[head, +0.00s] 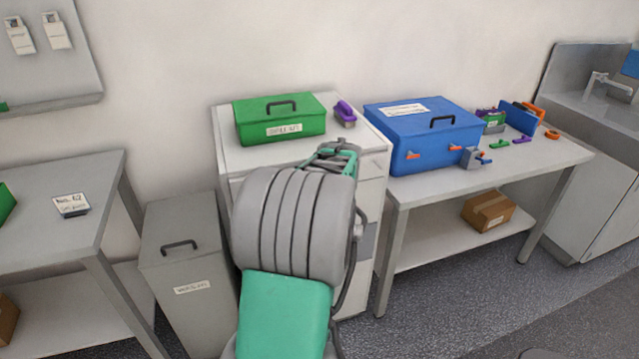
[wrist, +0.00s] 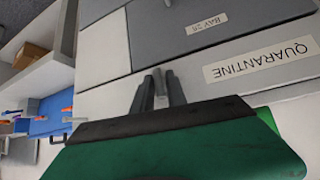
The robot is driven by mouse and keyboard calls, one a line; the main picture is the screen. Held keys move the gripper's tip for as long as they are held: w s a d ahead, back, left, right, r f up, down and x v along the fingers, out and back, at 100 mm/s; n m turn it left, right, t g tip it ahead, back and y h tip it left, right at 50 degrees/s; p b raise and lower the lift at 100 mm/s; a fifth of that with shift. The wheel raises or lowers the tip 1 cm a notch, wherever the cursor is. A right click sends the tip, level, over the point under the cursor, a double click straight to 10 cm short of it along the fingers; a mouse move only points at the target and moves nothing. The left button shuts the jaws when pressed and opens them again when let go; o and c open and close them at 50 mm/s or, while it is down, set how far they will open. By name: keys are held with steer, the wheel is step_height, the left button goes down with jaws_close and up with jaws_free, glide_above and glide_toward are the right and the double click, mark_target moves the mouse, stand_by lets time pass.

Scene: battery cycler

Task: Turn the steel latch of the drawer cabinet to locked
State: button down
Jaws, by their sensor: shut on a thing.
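The drawer cabinet (head: 372,165) stands in the middle of the head view, its front mostly hidden behind my arm. In the wrist view its face (wrist: 105,52) is turned, with white and grey panels labelled "BAY 28" and "QUARANTINE". My gripper (wrist: 159,78) is at this face, its two narrow grey fingers close together and shut on a small steel piece, which seems to be the latch (wrist: 160,86). The fingers hide most of it, so I cannot tell its angle. In the head view the fingertips and the latch are hidden by my arm.
A green box (head: 250,113) and a purple-handled tool (head: 345,113) are on the cabinet top. A grey lidded bin (head: 160,222) stands close on the left. A table (head: 530,155) with a blue box (head: 400,150) stands close on the right. Open floor (head: 450,290) lies front right.

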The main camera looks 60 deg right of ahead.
steer(key=shift+s+d+r, duration=0.2)
steer(key=shift+r, duration=0.1)
steer(key=c, duration=1.5)
jaws_free()
steer(key=shift+s+f, duration=0.1)
steer(key=shift+f, duration=0.1)
steer(key=shift+a, duration=0.1)
steer(key=b+v, duration=0.1)
steer(key=v, duration=0.6)
steer(key=shift+a+r, duration=0.2)
steer(key=shift+r, duration=0.15)
